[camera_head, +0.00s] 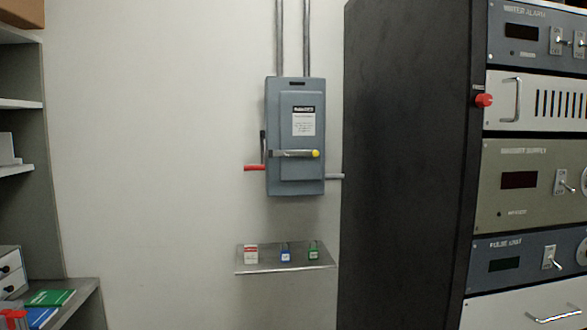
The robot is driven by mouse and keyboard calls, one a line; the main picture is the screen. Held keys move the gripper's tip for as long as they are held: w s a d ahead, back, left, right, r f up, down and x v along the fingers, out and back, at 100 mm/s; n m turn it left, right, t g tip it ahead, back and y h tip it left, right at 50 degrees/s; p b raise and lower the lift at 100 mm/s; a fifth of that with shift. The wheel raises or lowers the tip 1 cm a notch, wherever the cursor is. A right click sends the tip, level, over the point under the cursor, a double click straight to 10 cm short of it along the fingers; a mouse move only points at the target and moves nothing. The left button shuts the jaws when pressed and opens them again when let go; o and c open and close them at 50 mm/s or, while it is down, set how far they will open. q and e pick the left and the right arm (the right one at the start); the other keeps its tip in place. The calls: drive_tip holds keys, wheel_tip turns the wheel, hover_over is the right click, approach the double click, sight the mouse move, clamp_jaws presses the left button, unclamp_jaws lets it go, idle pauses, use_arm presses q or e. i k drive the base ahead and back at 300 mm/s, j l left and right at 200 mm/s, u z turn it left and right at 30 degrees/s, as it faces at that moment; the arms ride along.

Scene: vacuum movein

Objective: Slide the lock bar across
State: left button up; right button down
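A grey-blue electrical switch box (287,182) is mounted on the wall near the middle of the head view, with a white label on its door. A metallic bar (290,153) lies level across its front, with a yellow knob (315,153) at its right end; this looks like the lock bar. A red-handled lever (254,168) sticks out at the box's left side. A grey rod (335,176) sticks out at its right side. Neither of my grippers shows clearly in this view.
A small wall shelf (285,268) below the box holds a red-and-white tag (251,254), a blue padlock (285,254) and a green padlock (313,253). A tall dark equipment rack (405,180) stands close at the right. Shelving with a desk (85,287) is at the left.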

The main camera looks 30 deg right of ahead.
sight(314, 153)
drive_tip(key=z, duration=1.05)
